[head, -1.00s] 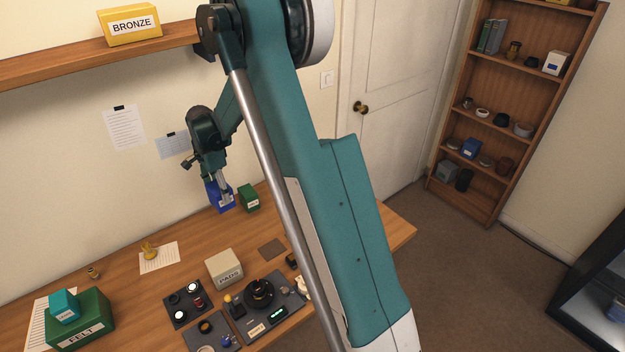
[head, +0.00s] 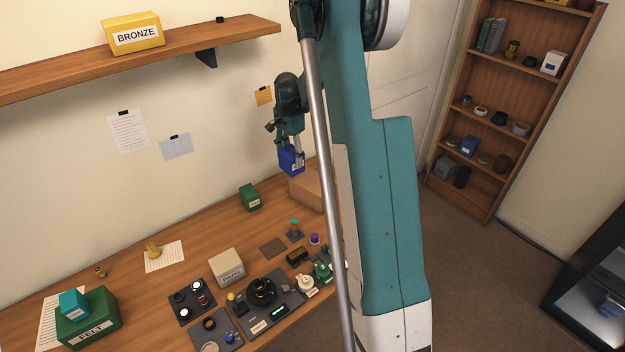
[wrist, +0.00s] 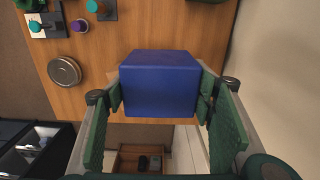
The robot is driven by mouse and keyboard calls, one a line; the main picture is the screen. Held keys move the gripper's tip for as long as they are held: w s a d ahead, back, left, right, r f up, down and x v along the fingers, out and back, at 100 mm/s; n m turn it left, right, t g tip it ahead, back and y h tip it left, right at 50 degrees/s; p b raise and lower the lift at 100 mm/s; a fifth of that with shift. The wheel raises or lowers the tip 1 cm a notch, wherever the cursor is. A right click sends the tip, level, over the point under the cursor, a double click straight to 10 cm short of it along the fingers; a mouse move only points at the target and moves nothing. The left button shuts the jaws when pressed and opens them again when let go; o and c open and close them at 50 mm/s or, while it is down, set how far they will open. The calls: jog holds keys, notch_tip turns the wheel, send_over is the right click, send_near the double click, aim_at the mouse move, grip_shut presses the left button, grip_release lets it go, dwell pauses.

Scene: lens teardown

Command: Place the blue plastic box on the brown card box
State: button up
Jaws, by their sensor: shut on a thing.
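The blue plastic box (head: 290,161) is held in my gripper (head: 297,157), up in the air at the back right of the desk. In the wrist view the blue box (wrist: 160,83) sits between both finger pads, one on each side. The brown card box (head: 306,192) stands on the desk, just below and slightly right of the blue box in the head view. Its right part is hidden behind my arm. The blue box appears above it, with the gap hard to judge. In the wrist view I cannot make out the card box for certain.
A green box (head: 249,197) stands left of the card box. A beige PADS box (head: 227,267), small parts trays and a brown mat (head: 273,247) lie nearer the front. A wall shelf (head: 150,57) with a yellow BRONZE box (head: 133,34) is up left. A round tin (wrist: 64,71) shows in the wrist view.

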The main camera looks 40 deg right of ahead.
jog(key=r+p, duration=0.1)
jog(key=r, duration=0.1)
send_over(312, 180)
jog(key=shift+s+f, duration=0.1)
jog(key=shift+s, duration=0.05)
jog(key=shift+f, duration=0.1)
notch_tip(312, 180, down, 6)
jog(key=shift+p, duration=0.3)
jog(key=shift+f, duration=0.1)
dwell(0.4)
jog(key=shift+f, duration=1.85)
jog(key=shift+f, duration=0.15)
jog(key=o, duration=1)
